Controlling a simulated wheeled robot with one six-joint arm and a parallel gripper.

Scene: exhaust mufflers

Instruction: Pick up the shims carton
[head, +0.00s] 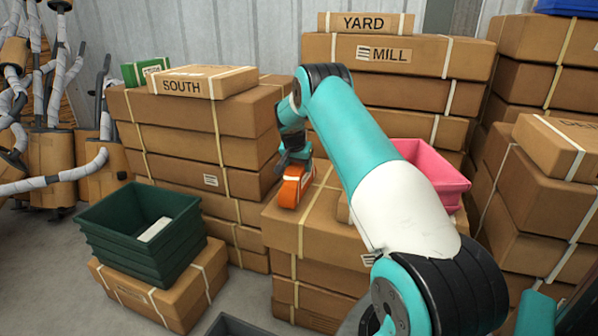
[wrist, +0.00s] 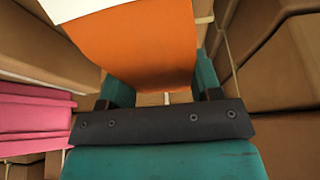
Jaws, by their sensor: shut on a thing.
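An orange carton (head: 291,190) with a pale part is at my gripper (head: 298,164), over the near left part of the middle carton stack (head: 322,222). In the wrist view the orange carton (wrist: 150,45) fills the space between the two teal fingers, with a white area at its upper left. My gripper (wrist: 164,84) is shut on it. I cannot read any word on it, so I cannot confirm that it is the shims carton. I cannot tell whether its lower end touches the stack.
A pink bin (head: 433,172) stands right of the carton, partly behind my arm. A green crate (head: 135,237) holding a pale item is at lower left. A SOUTH box (head: 200,82) and small green box (head: 136,74) top the left stack. Tall stacks close off the back and right.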

